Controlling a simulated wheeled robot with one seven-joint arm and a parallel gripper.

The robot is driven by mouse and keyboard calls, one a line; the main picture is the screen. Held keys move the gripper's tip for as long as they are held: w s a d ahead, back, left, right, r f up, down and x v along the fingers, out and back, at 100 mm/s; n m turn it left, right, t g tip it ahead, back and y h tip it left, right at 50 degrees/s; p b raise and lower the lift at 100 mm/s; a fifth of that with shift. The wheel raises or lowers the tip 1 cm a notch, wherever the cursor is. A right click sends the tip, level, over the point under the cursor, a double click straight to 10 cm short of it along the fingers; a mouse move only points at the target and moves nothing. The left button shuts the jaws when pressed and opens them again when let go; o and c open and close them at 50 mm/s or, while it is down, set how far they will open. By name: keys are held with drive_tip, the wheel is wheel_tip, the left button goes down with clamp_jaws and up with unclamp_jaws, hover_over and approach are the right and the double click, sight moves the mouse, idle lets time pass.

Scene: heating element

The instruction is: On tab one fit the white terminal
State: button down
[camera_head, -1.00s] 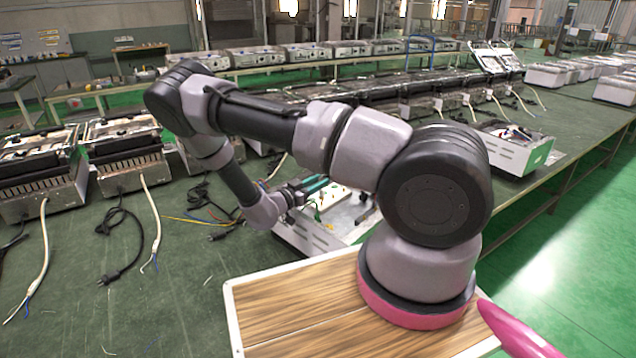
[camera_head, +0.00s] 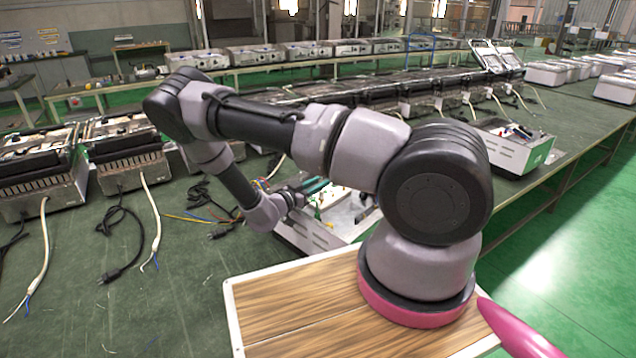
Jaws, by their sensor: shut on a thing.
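My gripper (camera_head: 312,187) is at the far end of my arm, just over the left part of an open white unit (camera_head: 318,238). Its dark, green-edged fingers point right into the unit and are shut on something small. The held thing is too small and too covered to make out; I cannot tell if it is the white terminal. Tab one cannot be told apart among the small yellow and coloured parts in the unit. My arm hides part of the unit's right side.
Loose coloured wires (camera_head: 200,216) and black plug cords (camera_head: 122,235) lie left of the unit on the green table (camera_head: 200,290). Metal heater units (camera_head: 125,155) stand at the left. Another open white unit (camera_head: 515,147) stands at the right.

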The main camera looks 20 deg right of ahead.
drive_tip(key=shift+f, duration=0.65)
drive_tip(key=c, duration=0.5)
unclamp_jaws()
drive_tip(key=v, duration=1)
drive_tip(key=shift+s+a, duration=0.25)
drive_tip(key=shift+a, duration=0.05)
